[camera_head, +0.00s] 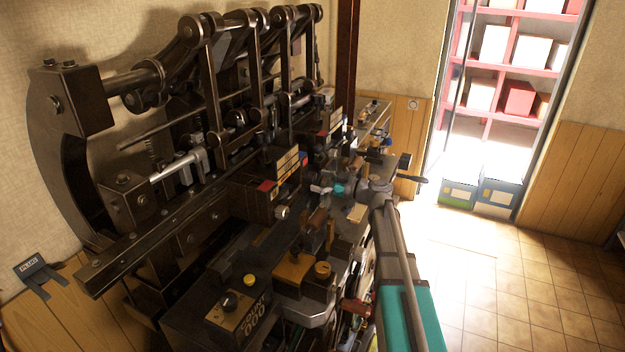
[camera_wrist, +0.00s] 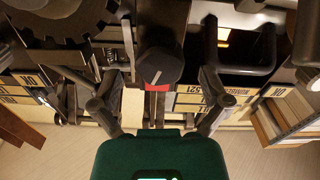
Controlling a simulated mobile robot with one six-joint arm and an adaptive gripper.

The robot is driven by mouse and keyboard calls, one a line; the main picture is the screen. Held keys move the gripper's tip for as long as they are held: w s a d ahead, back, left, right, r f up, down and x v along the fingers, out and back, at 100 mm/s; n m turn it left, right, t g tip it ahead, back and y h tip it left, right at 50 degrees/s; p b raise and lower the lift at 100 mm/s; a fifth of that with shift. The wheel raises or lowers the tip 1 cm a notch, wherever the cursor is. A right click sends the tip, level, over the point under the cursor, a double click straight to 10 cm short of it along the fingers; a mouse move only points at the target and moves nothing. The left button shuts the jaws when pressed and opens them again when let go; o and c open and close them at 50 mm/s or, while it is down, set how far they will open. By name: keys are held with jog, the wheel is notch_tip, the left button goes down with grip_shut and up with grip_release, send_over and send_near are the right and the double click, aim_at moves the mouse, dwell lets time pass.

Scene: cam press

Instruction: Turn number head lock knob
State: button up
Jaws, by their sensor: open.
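A dark round knob (camera_wrist: 160,66) with a white pointer line shows at the upper middle of the wrist view. A small red patch lies just below it. My gripper (camera_wrist: 158,82) is open, with one finger on each side of the knob's line of view. I cannot tell how far the fingertips are from the knob, and I see no grip on it. In the head view, my gripper (camera_head: 316,188) is beside the middle of the dark press (camera_head: 215,215). I cannot make out the same knob there.
Dark metal bars and a toothed wheel (camera_wrist: 62,22) crowd the wrist view. A front box with a black dial (camera_head: 230,299) and yellow button (camera_head: 250,280) stands at the press's near end. The tiled floor (camera_head: 510,290) at right is clear. Shelves (camera_head: 512,65) stand beyond the doorway.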

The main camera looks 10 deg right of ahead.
jog(key=shift+x, duration=1.1)
jog(key=c, duration=1.1)
jog(key=shift+c, duration=0.2)
jog(key=shift+m, duration=0.8)
